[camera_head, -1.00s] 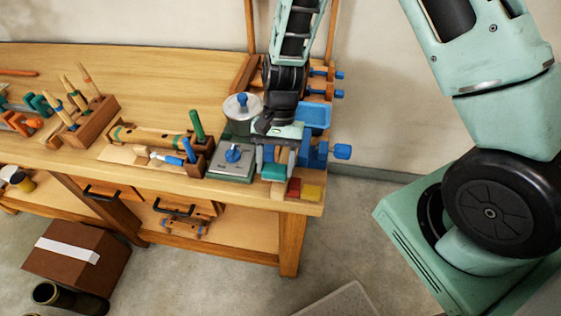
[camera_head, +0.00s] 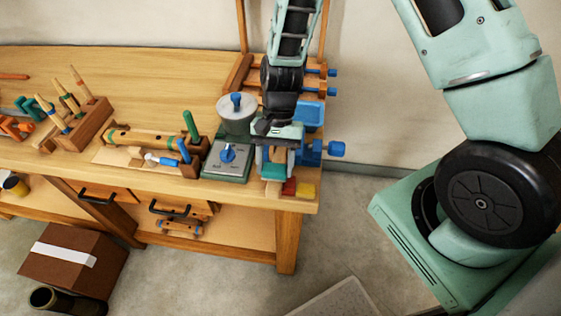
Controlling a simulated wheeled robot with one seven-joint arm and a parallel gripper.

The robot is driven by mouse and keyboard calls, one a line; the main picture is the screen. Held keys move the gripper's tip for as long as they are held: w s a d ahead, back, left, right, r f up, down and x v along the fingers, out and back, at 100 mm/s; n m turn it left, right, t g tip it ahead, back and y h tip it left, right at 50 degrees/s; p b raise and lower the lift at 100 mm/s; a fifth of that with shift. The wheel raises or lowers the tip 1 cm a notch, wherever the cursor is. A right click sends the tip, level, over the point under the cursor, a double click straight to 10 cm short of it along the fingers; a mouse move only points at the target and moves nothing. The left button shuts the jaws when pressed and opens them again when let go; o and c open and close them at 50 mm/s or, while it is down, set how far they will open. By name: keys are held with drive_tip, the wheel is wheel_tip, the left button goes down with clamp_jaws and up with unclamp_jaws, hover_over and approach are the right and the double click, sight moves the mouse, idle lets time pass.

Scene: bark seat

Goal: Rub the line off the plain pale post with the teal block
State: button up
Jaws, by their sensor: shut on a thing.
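My gripper (camera_head: 275,162) points down over the right end of the wooden bench and is shut on the teal block (camera_head: 274,172). The block is low, near the bench's front edge. A small pale wooden piece (camera_head: 272,188) shows just below and in front of the block. I cannot tell whether it is the plain pale post, or whether the block touches it. My gripper hides much of this spot, and no line can be made out.
A red block (camera_head: 289,187) and a yellow block (camera_head: 305,190) sit close to the right. A grey-green box with a blue knob (camera_head: 228,156) stands close to the left. A blue vise (camera_head: 312,150) is behind to the right. Tool racks fill the left.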

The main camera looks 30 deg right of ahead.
drive_tip(key=shift+w+a, duration=0.35)
drive_tip(key=shift+a, duration=0.1)
drive_tip(key=shift+s+d, duration=0.9)
drive_tip(key=shift+d, duration=0.3)
drive_tip(key=r+p, duration=0.2)
drive_tip(key=r, duration=0.1)
drive_tip(key=r+p, duration=0.3)
drive_tip(key=shift+w+d, duration=0.15)
drive_tip(key=shift+w, duration=0.05)
